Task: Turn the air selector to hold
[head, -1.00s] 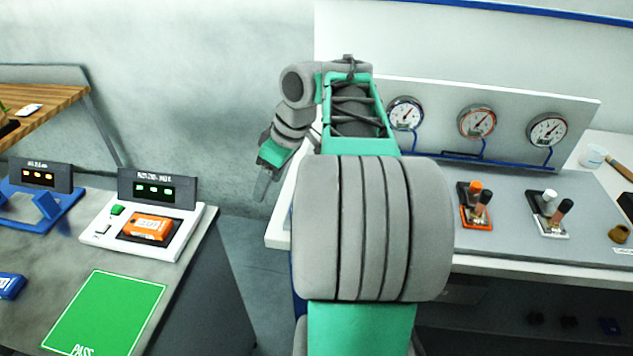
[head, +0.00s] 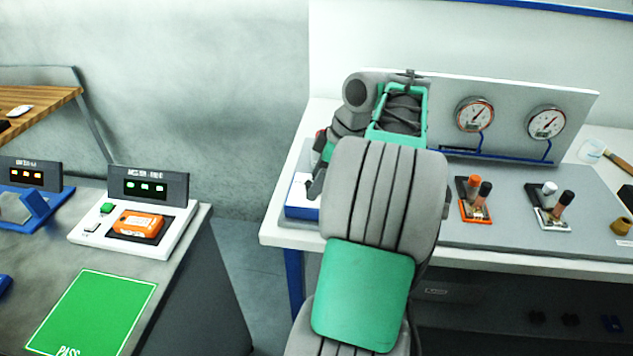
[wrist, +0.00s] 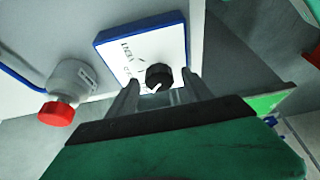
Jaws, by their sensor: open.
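The air selector appears to be the black round knob (wrist: 159,75) with a white pointer mark, on a white panel with a blue edge (wrist: 120,50). The panel's lettering is too small to read surely. In the wrist view my gripper (wrist: 161,84) is open, with one finger on each side of the knob. I cannot tell whether the fingers touch it. In the head view my gripper (head: 316,184) is at the bench's left end, beside the blue and white box (head: 302,197); my arm hides the knob there.
A grey fitting with a red cap (wrist: 57,113) stands near the panel in the wrist view. Gauges (head: 475,114), an orange lever valve (head: 475,200) and a white lever valve (head: 551,207) are farther right on the bench. A separate table (head: 185,290) stands left, across a gap.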

